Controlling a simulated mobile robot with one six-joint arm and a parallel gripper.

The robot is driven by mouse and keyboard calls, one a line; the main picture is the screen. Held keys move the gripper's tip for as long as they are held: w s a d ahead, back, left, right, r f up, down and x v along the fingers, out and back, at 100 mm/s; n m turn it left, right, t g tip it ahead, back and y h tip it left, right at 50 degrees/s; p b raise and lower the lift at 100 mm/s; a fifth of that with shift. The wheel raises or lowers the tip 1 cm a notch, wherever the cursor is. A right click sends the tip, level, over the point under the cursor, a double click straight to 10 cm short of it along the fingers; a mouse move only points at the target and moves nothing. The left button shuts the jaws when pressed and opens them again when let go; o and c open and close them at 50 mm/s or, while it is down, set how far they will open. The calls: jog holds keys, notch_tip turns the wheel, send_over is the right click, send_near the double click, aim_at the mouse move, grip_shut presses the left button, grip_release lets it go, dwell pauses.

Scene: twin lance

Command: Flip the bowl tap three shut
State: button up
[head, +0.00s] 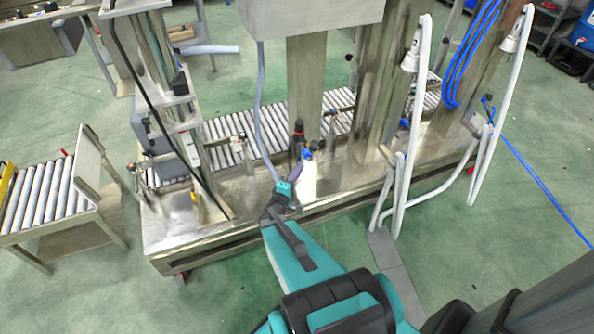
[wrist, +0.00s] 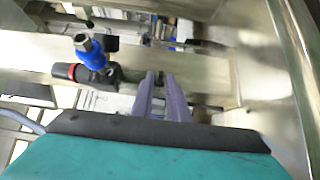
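A tap with a blue handle (wrist: 90,50) and a dark body with a red end cap (wrist: 72,72) shows in the wrist view, left of my fingers. In the head view a blue-handled tap (head: 307,154) sits by my gripper (head: 298,170), below a dark upright fitting with a red part (head: 298,132). My gripper has purple fingers, which also show in the wrist view (wrist: 160,85). A narrow gap stands between them, with nothing seen held. The fingers look apart from the blue handle. I cannot tell which tap is number three, and no bowl is clear.
A metal bench (head: 235,195) with posts surrounds the taps. White bent pipes (head: 400,180) rise on the right. A grey hose (head: 260,110) hangs close to my gripper. Roller conveyors (head: 275,125) lie behind the bench and another (head: 40,190) at the left. Green floor is open in front.

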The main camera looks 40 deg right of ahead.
jog(key=v, duration=1.3)
jog(key=shift+a, duration=0.2)
dwell(0.4)
